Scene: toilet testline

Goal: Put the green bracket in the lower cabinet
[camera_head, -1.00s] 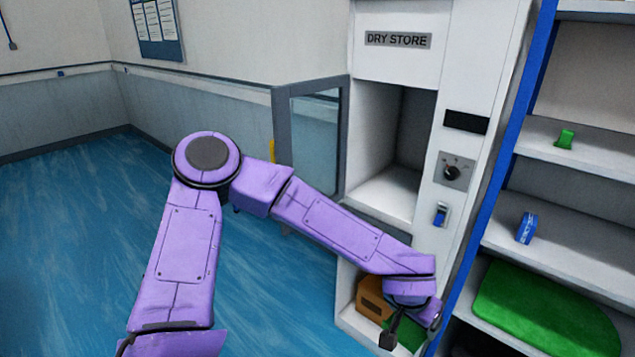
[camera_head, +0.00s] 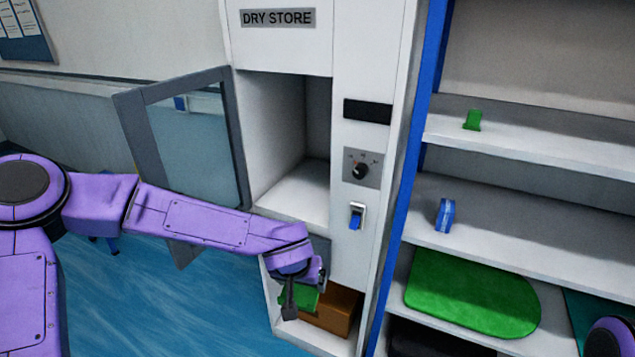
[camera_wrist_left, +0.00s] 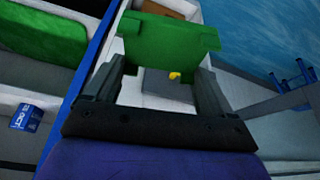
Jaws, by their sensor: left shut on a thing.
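The green bracket (camera_wrist_left: 170,35) is between the fingers of my left gripper (camera_wrist_left: 155,80) in the left wrist view. In the head view the gripper (camera_head: 296,298) is shut on the bracket (camera_head: 311,297), at the mouth of the lower cabinet (camera_head: 292,335), left of a brown box (camera_head: 338,311). The gripper partly hides the bracket there. I cannot tell whether the bracket touches the cabinet floor. My right gripper is not in view.
Above is an open compartment (camera_head: 300,195) labelled DRY STORE, its glazed door (camera_head: 190,150) swung open left. Shelves on the right hold another green piece (camera_head: 472,120), a blue box (camera_head: 445,215) and a green mat (camera_head: 470,295). Blue floor lies at left.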

